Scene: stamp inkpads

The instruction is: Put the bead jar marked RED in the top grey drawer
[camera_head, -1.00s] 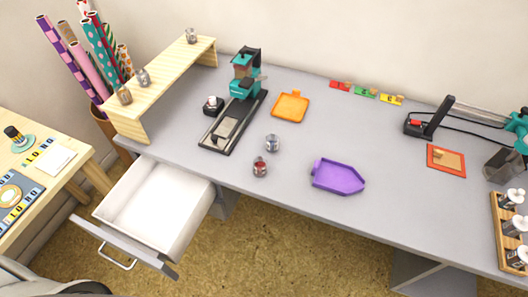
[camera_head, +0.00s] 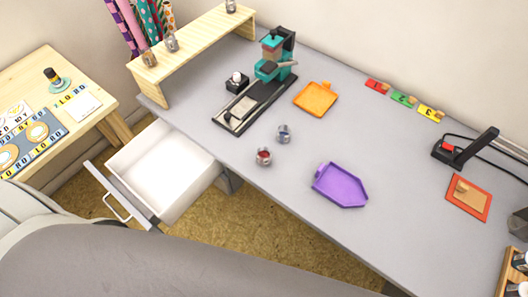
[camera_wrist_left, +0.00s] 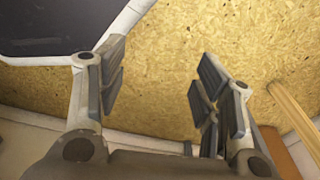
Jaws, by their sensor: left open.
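A small glass jar with red contents (camera_head: 264,156) stands on the grey desk near its front edge. A similar jar with blue contents (camera_head: 284,133) stands just behind it. I cannot read any marking on either jar. The top grey drawer (camera_head: 165,165) is pulled open at the desk's left end, and its white inside looks empty. My left gripper (camera_wrist_left: 160,85) shows in the left wrist view, open and empty above the tan floor. Neither gripper shows in the head view.
A purple tray (camera_head: 340,186) lies right of the jars, and an orange tray (camera_head: 314,98) lies behind them. A teal press (camera_head: 272,68) stands behind on the left. Several jars stand on the wooden shelf (camera_head: 195,45). The drawer front (camera_head: 122,193) juts over the floor.

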